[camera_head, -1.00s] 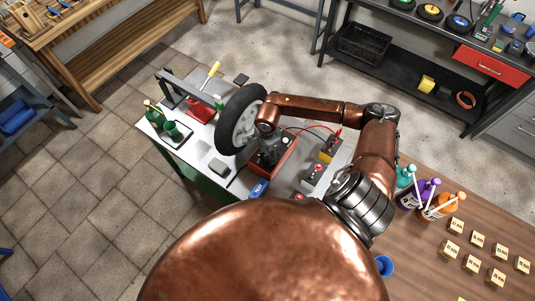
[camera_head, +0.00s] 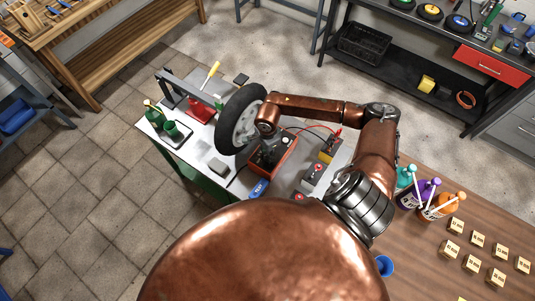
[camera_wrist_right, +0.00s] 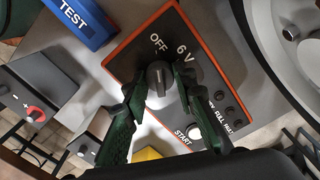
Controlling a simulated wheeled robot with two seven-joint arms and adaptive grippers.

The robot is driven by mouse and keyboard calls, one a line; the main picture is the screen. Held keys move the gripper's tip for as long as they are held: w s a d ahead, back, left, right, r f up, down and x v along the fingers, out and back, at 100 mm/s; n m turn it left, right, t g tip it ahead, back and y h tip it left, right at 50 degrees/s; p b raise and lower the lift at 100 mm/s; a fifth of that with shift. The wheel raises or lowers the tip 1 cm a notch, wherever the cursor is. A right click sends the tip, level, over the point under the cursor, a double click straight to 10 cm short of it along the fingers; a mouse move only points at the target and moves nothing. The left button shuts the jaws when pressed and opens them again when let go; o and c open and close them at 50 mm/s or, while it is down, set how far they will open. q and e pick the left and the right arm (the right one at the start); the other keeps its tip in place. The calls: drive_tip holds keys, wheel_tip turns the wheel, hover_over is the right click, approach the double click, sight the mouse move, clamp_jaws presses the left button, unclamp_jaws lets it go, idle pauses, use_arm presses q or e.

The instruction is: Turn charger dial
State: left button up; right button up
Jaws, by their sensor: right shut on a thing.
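The charger (camera_wrist_right: 211,50) has a dark grey panel with an orange rim, and its orange side shows on the table in the head view (camera_head: 286,160). Its grey dial (camera_wrist_right: 159,76) sits below the printed OFF and 6 V marks, and its ridge points roughly toward OFF. My right gripper (camera_wrist_right: 158,88) has its green fingers on either side of the dial and is shut on it. In the head view my right gripper (camera_head: 266,152) is over the charger, and the dial is hidden there. My left gripper is not in view.
A wheel (camera_head: 231,120) stands close beside my right wrist. A blue TEST block (camera_wrist_right: 80,20) lies beside the charger. A grey box with a red knob (camera_head: 315,174) and a yellow-sided box (camera_head: 326,156) stand to the right. Bottles (camera_head: 441,206) stand on the brown table.

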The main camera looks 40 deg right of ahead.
drive_tip(key=shift+m+b, duration=0.3)
drive_tip(key=shift+m, duration=0.5)
drive_tip(key=m, duration=0.3)
drive_tip(key=shift+b, duration=0.4)
drive_tip(key=m, duration=0.6)
drive_tip(key=shift+m+b, duration=0.35)
drive_tip(key=shift+m, duration=0.05)
drive_tip(key=m, duration=0.2)
drive_tip(key=shift+m, duration=0.3)
drive_tip(key=m, duration=0.3)
drive_tip(key=shift+r+m, duration=0.1)
drive_tip(key=shift+m, duration=0.3)
drive_tip(key=m+p, duration=0.1)
drive_tip(key=m, duration=0.4)
drive_tip(key=shift+w+m, duration=0.1)
drive_tip(key=shift+m, duration=0.2)
